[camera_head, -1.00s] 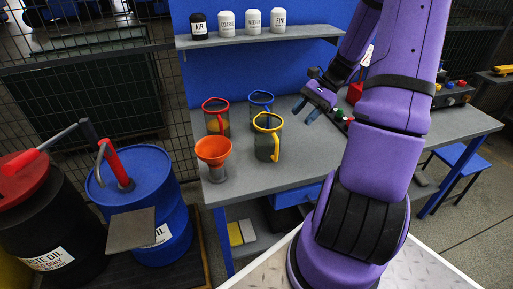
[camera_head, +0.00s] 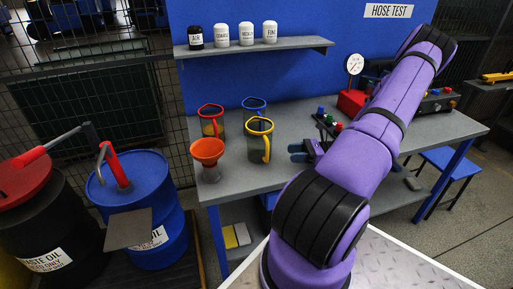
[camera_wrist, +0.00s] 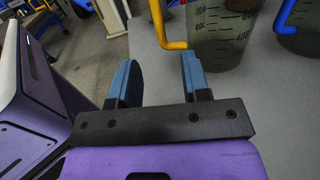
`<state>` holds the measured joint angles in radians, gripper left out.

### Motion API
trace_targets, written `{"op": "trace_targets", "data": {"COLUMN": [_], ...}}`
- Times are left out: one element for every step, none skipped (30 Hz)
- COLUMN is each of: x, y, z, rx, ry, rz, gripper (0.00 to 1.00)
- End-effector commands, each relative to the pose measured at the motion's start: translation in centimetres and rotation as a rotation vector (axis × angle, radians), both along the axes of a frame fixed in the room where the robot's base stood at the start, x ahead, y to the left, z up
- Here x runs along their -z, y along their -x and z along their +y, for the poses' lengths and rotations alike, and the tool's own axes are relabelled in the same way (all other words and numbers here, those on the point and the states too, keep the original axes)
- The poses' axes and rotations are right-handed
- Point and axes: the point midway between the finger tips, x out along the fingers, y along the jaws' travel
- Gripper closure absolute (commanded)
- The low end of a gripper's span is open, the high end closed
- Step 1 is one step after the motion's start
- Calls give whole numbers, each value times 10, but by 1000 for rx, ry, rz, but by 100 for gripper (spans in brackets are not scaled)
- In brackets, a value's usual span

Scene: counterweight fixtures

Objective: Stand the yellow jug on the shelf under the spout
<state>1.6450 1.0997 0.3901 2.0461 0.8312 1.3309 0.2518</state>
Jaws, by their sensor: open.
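The yellow jug (camera_head: 256,147), clear-sided with a yellow rim and handle, stands upright on the grey bench. Its handle faces right, towards my gripper (camera_head: 299,152), which is low over the bench to the right, apart from it. In the wrist view the open, empty blue fingers (camera_wrist: 160,80) point towards the handle (camera_wrist: 159,25); the graduated jug body (camera_wrist: 222,38) is beyond, cut by the top edge. A small grey shelf plate (camera_head: 128,230) sits in front of the blue drum (camera_head: 160,182). Above it is a red pump (camera_head: 113,165) with a downturned spout.
A red-rimmed jug (camera_head: 211,123) and a blue-rimmed jug (camera_head: 253,104) stand close behind the yellow one. An orange funnel (camera_head: 207,150) is at its left. A wall shelf (camera_head: 255,49) holds several small jars. A red gauge unit (camera_head: 352,102) stands at the back right.

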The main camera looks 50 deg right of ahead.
Motion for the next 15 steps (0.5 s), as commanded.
{"op": "trace_targets", "data": {"x": [0,0,-1,0,0,-1,0,0,0,0,0,0,0,0,0], "y": [-5,-8,-12,-15,-19,-23,-25,-27,-30,-31,-32,-33,-34,-36,-38], "z": [6,10,14,18,21,25,27,30,32,34,35,36,37,38,41], "rx": [-3,-3,-5,-4,-4,-4,-4,-4,-4,-4,-4,-4,-4,-4,-5], "ry": [-1,-1,-1,-1,1,0,0,0,1,1,1,2,2,2,1], "rz": [-1,-1,-1,-1,-1,-1,-1,0,1,1,0,1,1,1,0], "gripper": [57,57,57,57,57,57,57,57,57,57,57,57,57,57,57]}}
